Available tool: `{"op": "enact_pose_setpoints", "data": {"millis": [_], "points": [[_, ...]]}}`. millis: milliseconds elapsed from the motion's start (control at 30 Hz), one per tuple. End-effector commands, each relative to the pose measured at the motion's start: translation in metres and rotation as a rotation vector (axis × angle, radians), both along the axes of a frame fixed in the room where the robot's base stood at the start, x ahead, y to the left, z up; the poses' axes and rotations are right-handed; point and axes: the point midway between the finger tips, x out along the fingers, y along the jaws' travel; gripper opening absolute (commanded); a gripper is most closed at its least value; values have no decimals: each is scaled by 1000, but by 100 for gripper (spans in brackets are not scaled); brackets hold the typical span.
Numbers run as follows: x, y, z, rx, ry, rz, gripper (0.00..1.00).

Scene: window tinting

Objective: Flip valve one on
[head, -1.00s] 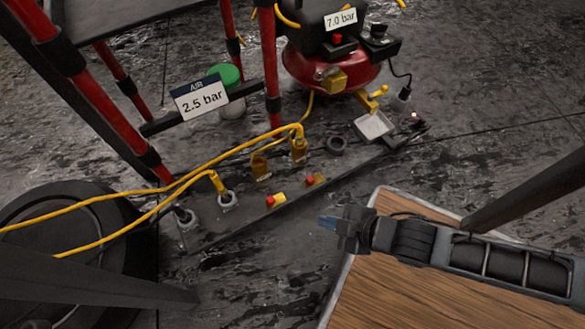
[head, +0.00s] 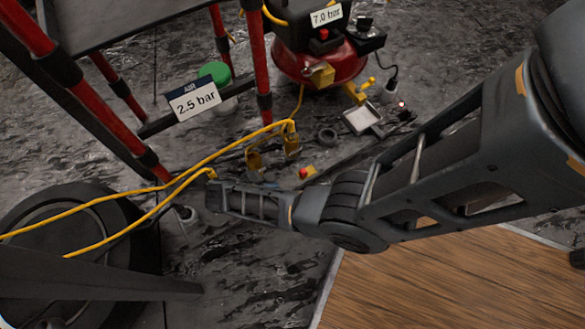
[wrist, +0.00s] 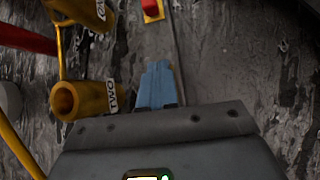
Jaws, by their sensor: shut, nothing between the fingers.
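In the wrist view my gripper (wrist: 157,85) has its blue fingers shut together, with nothing between them. A brass fitting labelled TWO (wrist: 85,99) lies left of the fingertips, apart from them. A second brass fitting (wrist: 82,12) is at the top left; its label is cut off and hard to read. A red and yellow valve switch (wrist: 152,9) is at the top edge, beyond the fingertips and not touched. In the head view one red and yellow switch (head: 307,172) shows just past my arm; the other is hidden behind it. I cannot tell which is valve one.
Yellow hoses (head: 150,190) run to the brass fittings (head: 291,146). A red compressor (head: 318,62) stands behind, with a 2.5 bar sign (head: 194,101) left of it. Red posts (head: 257,65) flank the area. A wooden top (head: 440,285) is at the lower right.

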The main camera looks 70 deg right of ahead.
Motion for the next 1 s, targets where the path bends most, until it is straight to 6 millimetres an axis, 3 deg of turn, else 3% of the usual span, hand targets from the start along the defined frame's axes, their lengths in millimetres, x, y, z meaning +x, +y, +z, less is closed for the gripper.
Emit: {"op": "enact_pose_setpoints", "data": {"millis": [133, 367, 733, 1000], "points": [[19, 15, 26, -27, 118, 8, 0], [25, 22, 38, -41, 180, 11, 0], [24, 20, 35, -41, 178, 11, 0], [8, -3, 6, -40, 179, 9, 0]]}}
